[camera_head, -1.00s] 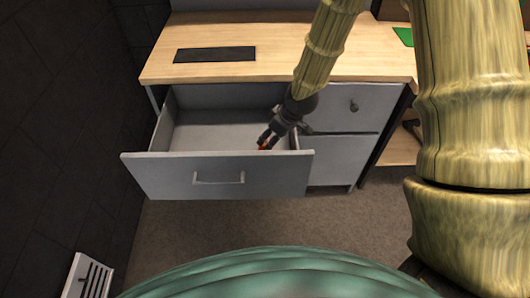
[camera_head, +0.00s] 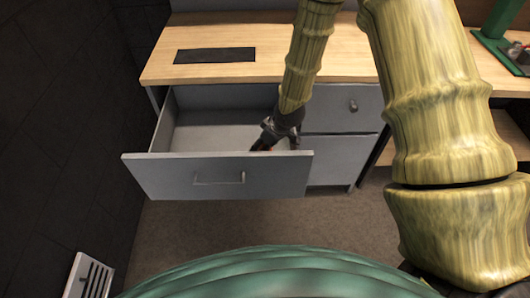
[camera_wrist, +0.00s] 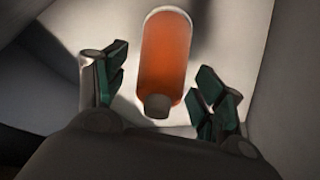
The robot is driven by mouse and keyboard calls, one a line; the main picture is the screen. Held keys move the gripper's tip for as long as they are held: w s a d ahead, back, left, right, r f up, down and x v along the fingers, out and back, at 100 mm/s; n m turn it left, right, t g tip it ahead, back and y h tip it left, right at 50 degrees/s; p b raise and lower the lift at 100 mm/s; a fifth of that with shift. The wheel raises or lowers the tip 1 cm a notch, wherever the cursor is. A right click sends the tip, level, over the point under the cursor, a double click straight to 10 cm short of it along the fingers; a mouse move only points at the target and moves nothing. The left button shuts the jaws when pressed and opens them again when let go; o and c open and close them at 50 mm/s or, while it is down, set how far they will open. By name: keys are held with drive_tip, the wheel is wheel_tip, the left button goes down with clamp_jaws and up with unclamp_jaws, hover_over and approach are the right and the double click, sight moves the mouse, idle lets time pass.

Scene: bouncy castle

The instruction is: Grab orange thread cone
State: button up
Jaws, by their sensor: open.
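The orange thread cone (camera_wrist: 166,52) lies in the open drawer, in the wrist view. It is an orange cylinder with a pale far rim and a grey near end, on the drawer's light floor. My gripper (camera_wrist: 160,92) is open, with one dark green-padded finger on each side of the cone's near end, apart from it. In the head view my gripper (camera_head: 263,142) reaches down into the drawer near its right side.
The grey drawer (camera_head: 215,178) stands open, its front wall and right side close to my gripper. The wooden desk top (camera_head: 350,66) is above and behind it. A closed drawer front (camera_head: 340,105) is at the right. The drawer's left part is clear.

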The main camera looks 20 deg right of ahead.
drive_tip(key=c, duration=1.2)
drive_tip(key=shift+r, duration=0.1)
